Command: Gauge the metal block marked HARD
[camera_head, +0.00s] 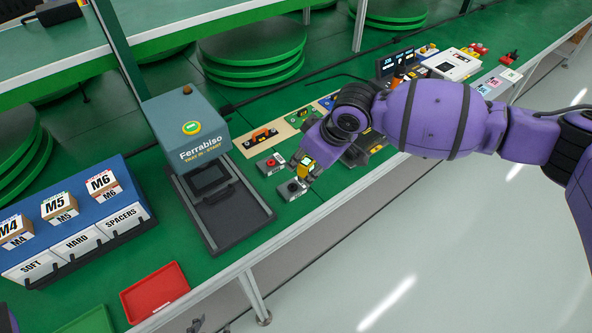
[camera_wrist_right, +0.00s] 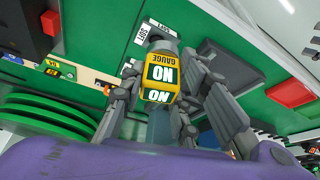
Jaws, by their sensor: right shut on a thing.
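My right gripper (camera_head: 312,172) is shut on a yellow gauge (camera_head: 304,164) with green faces. In the wrist view the gauge (camera_wrist_right: 160,80) reads "NO" and "GAUGE", and the fingers flank it. A grey cylindrical end points from the gauge toward a white label reading "SOFT". I cannot tell whether this end touches a block. In the head view the gauge is over or beside a small grey block (camera_head: 291,190) with a dark top. A second grey block (camera_head: 269,164) with a red part lies farther back. I cannot read HARD on either block. A dark shape at the bottom edge may be my left gripper.
A grey-blue Ferrabiso machine (camera_head: 186,125) with an open dark tray stands left of the blocks. A blue rack (camera_head: 120,197) has bins marked SOFT, HARD and SPACERS. A red tray (camera_head: 154,291) lies near the front edge. A tan tool board (camera_head: 256,140) lies behind the blocks.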

